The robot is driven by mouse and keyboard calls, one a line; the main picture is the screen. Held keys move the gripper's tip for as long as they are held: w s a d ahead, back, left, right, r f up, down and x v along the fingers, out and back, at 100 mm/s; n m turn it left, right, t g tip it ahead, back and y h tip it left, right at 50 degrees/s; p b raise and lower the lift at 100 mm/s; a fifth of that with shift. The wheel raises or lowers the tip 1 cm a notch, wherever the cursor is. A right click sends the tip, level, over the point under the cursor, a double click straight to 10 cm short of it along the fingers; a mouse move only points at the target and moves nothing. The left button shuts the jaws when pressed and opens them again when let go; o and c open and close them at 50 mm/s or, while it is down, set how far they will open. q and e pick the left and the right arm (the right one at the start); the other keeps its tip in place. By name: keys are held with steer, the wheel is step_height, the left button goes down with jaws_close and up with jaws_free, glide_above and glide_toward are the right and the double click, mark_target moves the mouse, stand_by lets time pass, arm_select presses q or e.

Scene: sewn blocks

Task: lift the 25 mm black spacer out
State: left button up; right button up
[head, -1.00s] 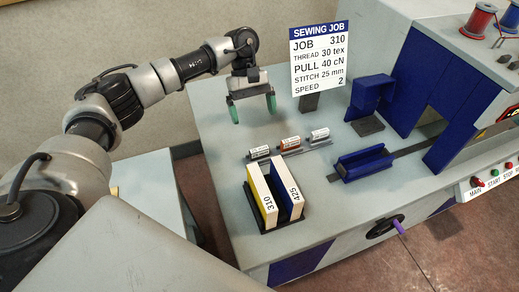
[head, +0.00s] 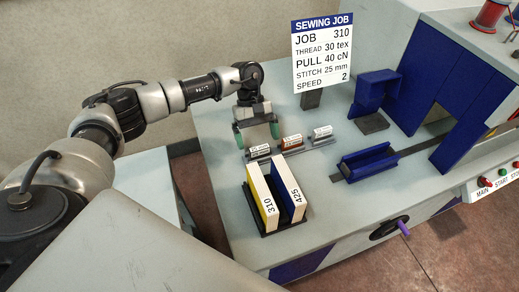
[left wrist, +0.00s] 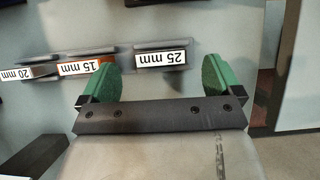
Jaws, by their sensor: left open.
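The 25 mm black spacer (head: 259,153) is at the left end of the row of spacers in the head view. In the left wrist view its white "25 mm" label (left wrist: 161,58) faces the camera, and its dark body shows at the label's edge. My left gripper (head: 257,135) has green fingers and is open, just above and behind the spacer. In the left wrist view the spacer lies ahead, between the lines of the two fingers, with no contact visible. My right gripper is not in view.
The orange 15 mm spacer (head: 291,142) and grey 20 mm spacer (head: 321,133) sit in the same row. A black holder with the 310 (head: 267,203) and 425 (head: 297,194) plates stands in front. A blue carriage (head: 368,160) and job sign (head: 322,56) stand right.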

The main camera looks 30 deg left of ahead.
mark_target(259, 147)
arm_select(q)
steer(key=p+x, duration=0.1)
steer(key=x, duration=0.2)
steer(key=shift+s+d+f, duration=0.1)
steer(key=shift+f, duration=0.3)
steer(key=c, duration=1)
steer(key=shift+c, duration=0.2)
